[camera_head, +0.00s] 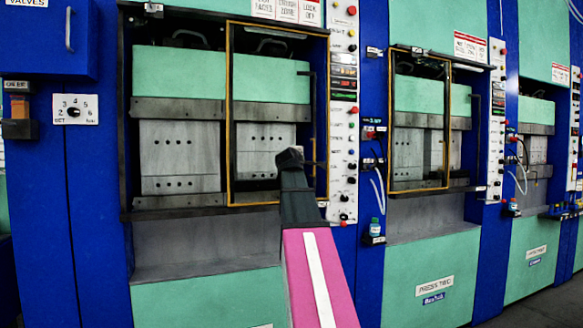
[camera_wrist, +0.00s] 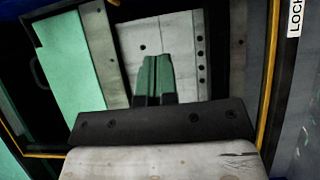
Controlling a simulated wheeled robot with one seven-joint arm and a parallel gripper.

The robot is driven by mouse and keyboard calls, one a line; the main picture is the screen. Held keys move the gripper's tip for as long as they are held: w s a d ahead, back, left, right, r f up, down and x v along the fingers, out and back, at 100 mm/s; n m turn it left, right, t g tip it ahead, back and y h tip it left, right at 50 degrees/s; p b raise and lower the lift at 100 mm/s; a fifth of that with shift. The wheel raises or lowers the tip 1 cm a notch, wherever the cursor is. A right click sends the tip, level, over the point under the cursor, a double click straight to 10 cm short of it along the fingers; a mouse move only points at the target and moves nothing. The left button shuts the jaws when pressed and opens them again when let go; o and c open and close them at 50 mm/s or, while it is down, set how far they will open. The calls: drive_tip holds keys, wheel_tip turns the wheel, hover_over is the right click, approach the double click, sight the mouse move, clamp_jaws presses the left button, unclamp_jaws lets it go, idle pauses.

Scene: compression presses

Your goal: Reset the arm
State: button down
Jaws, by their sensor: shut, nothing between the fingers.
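My arm, pink with a white stripe, rises from the bottom of the head view. It ends in my dark gripper (camera_head: 290,157), which is in front of the nearest press (camera_head: 180,88) and overlaps its yellow-edged door frame (camera_head: 229,120) in the picture. In the wrist view, my gripper's fingers (camera_wrist: 155,62) are together with nothing between them. They point toward grey metal plates with holes (camera_wrist: 188,45). Whether the fingertips are inside the press opening cannot be told. The inner parts behind my gripper are partly hidden.
A control panel (camera_head: 343,110) with buttons stands right of the nearest press. A second press (camera_head: 418,95) and a third (camera_head: 536,110) stand farther right. A small bottle (camera_head: 375,228) sits on a bracket between the first two. A blue cabinet (camera_head: 45,40) is at left.

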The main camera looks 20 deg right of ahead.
drive_tip(key=a+f+m+g+y, duration=0.2)
drive_tip(key=a+f, duration=0.2)
drive_tip(key=f, duration=0.9)
drive_tip(key=a+f+m+g+y, duration=0.15)
drive_tip(key=a+f, duration=0.25)
drive_tip(key=f, duration=0.9)
drive_tip(key=a+f+m+g+y, duration=0.2)
drive_tip(key=a+f+g+y, duration=0.15)
drive_tip(key=f, duration=1.05)
drive_tip(key=s+a+f+m+g+y, duration=0.1)
drive_tip(key=s+a+f, duration=0.4)
drive_tip(key=f, duration=0.5)
drive_tip(key=s+a+f+m+g+y, duration=0.1)
drive_tip(key=s+a+f+g, duration=0.3)
drive_tip(key=s+f, duration=0.5)
drive_tip(key=s+a+f+m+g+y, duration=0.1)
drive_tip(key=s+a+f+m+g, duration=0.1)
drive_tip(key=s+a+f, duration=0.4)
wheel_tip(320, 180, down, 5)
drive_tip(key=shift+s+f+m+g+y, duration=0.1)
drive_tip(key=shift+s+m+g+y, duration=0.2)
drive_tip(key=shift+s+m, duration=0.35)
